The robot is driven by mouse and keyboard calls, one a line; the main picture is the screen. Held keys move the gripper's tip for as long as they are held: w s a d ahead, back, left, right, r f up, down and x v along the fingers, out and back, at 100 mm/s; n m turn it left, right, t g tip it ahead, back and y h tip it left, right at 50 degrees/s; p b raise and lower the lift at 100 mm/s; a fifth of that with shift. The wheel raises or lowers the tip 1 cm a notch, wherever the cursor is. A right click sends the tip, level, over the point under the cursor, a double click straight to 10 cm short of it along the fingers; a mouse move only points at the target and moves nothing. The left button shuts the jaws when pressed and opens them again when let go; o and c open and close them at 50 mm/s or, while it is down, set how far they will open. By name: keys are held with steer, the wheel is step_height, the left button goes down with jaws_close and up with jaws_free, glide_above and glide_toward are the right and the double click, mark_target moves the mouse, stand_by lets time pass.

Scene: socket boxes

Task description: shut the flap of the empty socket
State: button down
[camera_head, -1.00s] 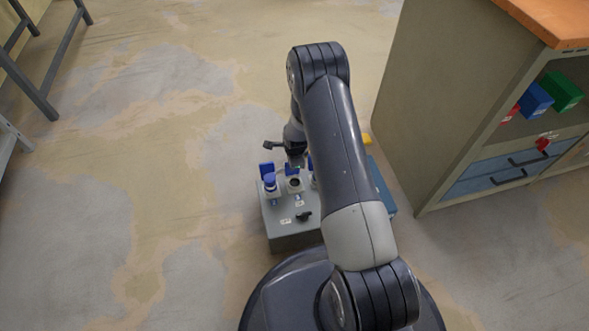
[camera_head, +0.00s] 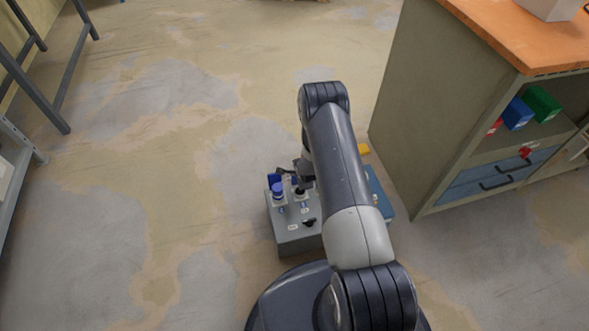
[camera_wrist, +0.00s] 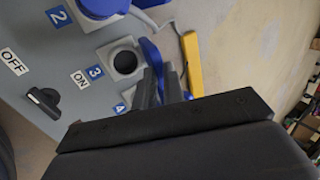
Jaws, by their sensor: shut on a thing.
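The grey socket box (camera_head: 290,238) stands on the floor, partly behind my arm. Its empty socket (camera_wrist: 125,62), marked 3 in the wrist view, shows a bare dark hole. The blue flap (camera_wrist: 152,55) of that socket stands raised beside the hole, on the side away from the switch. My gripper (camera_wrist: 161,88) is at this flap, its two dark fingers close together and shut on it. In the head view my gripper (camera_head: 304,172) is at the back of the box and hides most of the flap. The exact contact is hard to see.
A blue plug (camera_head: 278,188) sits in the neighbouring socket marked 2. A black rotary switch (camera_wrist: 43,98) is on the box front, near ON and OFF labels. A yellow part (camera_wrist: 192,65) lies just beyond the flap.

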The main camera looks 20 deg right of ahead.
steer(key=s+f+t+b, duration=0.1)
steer(key=s+t+b, duration=0.1)
steer(key=b, duration=0.1)
steer(key=shift+s+d+f+t, duration=0.1)
steer(key=shift+s+f+t, duration=0.25)
steer(key=shift+f+t, duration=0.05)
steer(key=s+f+t+b, duration=0.2)
steer(key=t+b, duration=0.1)
steer(key=b, duration=0.3)
steer(key=shift+s+f+t, duration=0.1)
steer(key=shift+t, duration=0.2)
steer(key=s+f+t+b, duration=0.1)
steer(key=t+b, duration=0.1)
steer(key=b, duration=0.1)
steer(key=shift+b, duration=0.7)
steer(key=shift+t, duration=0.4)
steer(key=shift+r, duration=0.1)
